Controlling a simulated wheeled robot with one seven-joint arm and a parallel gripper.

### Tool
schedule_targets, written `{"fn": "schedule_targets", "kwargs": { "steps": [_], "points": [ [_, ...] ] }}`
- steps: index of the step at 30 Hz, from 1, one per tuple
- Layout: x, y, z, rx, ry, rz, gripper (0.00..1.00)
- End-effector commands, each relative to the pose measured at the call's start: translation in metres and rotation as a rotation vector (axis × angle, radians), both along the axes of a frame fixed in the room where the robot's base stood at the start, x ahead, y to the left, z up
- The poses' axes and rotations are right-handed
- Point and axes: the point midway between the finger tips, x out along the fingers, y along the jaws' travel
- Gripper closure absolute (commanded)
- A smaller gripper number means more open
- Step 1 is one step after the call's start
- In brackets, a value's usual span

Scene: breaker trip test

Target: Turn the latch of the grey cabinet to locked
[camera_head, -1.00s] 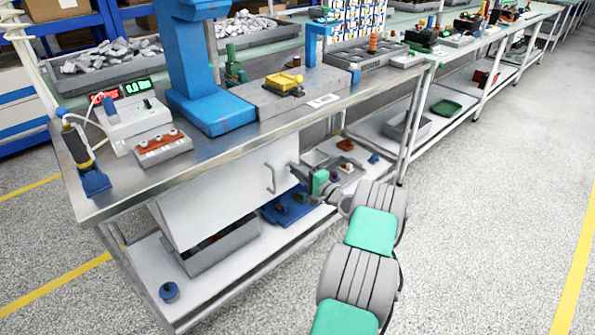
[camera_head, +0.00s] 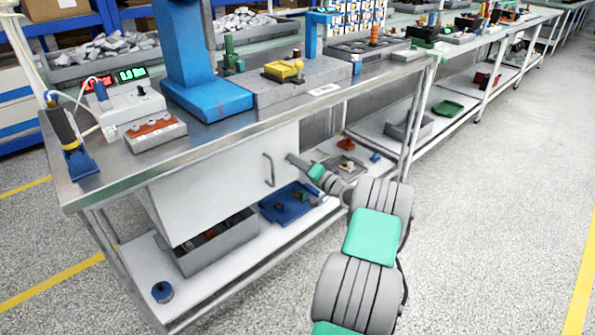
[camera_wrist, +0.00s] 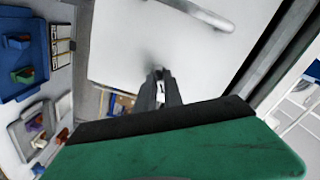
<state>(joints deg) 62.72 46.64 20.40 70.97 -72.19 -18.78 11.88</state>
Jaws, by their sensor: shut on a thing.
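The grey cabinet (camera_head: 215,190) hangs under the steel-topped bench, its pale door closed and a bar handle (camera_head: 268,170) on it. My gripper (camera_head: 291,158) is at the door's right edge, just right of the handle. In the wrist view, the door (camera_wrist: 125,40) fills the upper middle and the handle (camera_wrist: 205,12) is at the top. My gripper's dark fingers (camera_wrist: 159,75) are close together at the door's edge, shut on a small part there. That part is mostly hidden by the fingers, likely the latch; its angle cannot be told.
The bench top (camera_head: 105,170) overhangs the cabinet. Below, a lower shelf (camera_head: 215,285) carries a grey bin (camera_head: 218,250) and a blue tray (camera_head: 290,205), which also shows in the wrist view (camera_wrist: 22,75). The floor to the right is open.

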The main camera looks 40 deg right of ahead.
Motion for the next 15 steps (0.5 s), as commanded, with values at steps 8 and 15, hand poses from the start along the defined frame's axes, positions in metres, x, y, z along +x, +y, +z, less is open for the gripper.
{"fn": "schedule_targets", "kwargs": {
  "steps": [8,15],
  "points": [
    [0.0000,-0.0003,-0.0067,-0.264,-0.008,-0.001,1.00],
    [0.0000,-0.0002,-0.0070,-0.491,-0.016,-0.001,1.00]
  ]
}}
